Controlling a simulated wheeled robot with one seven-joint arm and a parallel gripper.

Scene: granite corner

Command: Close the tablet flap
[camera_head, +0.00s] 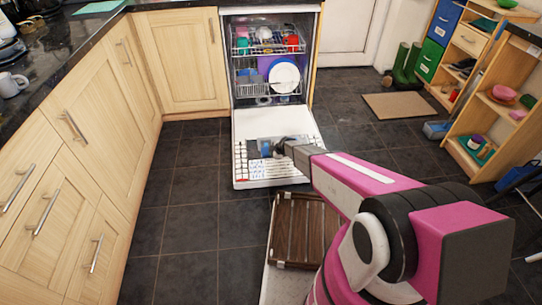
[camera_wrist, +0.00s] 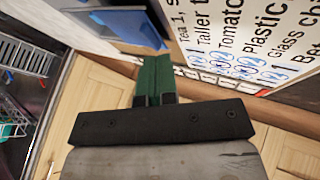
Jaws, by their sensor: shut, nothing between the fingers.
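The dishwasher door (camera_head: 277,122) is folded down flat in the head view. A grey and blue dispenser patch (camera_head: 262,146) shows on its inner face, partly hidden by my gripper. In the wrist view a grey panel with a blue-edged part (camera_wrist: 135,24) lies just beyond my fingertips; it looks like the dispenser with the tablet flap. I cannot tell how far the flap stands open. My gripper (camera_wrist: 153,80) is shut and empty, its green fingers together. It is low over the door, and I cannot tell whether it touches the flap.
A printed sheet (camera_wrist: 240,40) lies beside the fingers. The dishwasher racks (camera_head: 262,45) hold dishes, including a white plate (camera_head: 284,76). Wooden cabinets (camera_head: 95,120) stand at left. A brown slatted crate (camera_head: 303,228) is on the floor before the door. Dark floor (camera_head: 190,210) is clear at left.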

